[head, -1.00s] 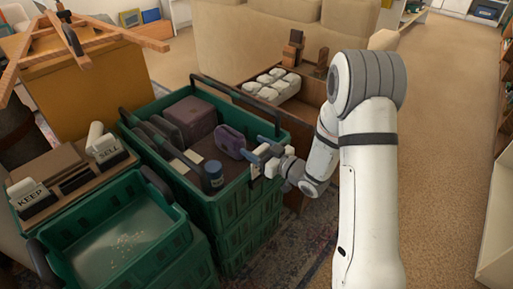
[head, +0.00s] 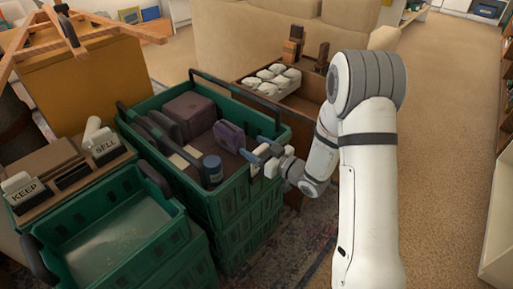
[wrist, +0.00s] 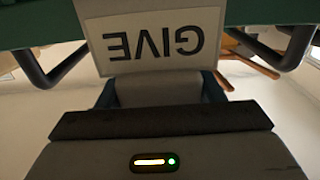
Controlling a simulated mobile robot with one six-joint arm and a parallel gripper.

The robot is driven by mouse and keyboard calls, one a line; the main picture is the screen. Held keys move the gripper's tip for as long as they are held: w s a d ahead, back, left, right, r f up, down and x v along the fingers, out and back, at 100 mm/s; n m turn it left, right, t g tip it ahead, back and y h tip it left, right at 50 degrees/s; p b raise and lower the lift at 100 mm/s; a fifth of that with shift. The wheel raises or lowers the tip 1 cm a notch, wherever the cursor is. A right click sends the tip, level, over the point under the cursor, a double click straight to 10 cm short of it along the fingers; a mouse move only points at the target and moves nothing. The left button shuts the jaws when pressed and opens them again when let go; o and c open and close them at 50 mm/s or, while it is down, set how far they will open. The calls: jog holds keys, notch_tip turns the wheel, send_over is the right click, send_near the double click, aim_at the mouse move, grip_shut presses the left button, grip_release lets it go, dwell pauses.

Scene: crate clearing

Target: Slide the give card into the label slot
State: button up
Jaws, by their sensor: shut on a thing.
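The give card (wrist: 152,42) is white with black letters, upside down in the wrist view. My gripper (head: 262,156) is shut on it at the right wall of the upper green crate (head: 219,207). In the head view only a small pale part of the card (head: 256,170) shows by the jaws. The card's far end lies close to a green edge in the wrist view. I cannot tell whether it touches the crate. The label slot cannot be made out; the gripper and card may hide it.
The upper crate holds a dark purple box (head: 189,115), a purple item (head: 230,136) and a blue can (head: 213,169). A wooden rack at left carries the KEEP card (head: 27,194) and SELL card (head: 105,147). A nearer green crate (head: 118,250) and a wooden box (head: 309,113) with white items flank it.

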jog(key=shift+f+b, duration=0.4)
jog(key=shift+f, duration=0.1)
jog(key=o, duration=1.3)
jog(key=p+v, duration=0.1)
jog(key=v, duration=0.6)
jog(key=shift+s+d, duration=0.25)
jog(key=shift+d, duration=0.1)
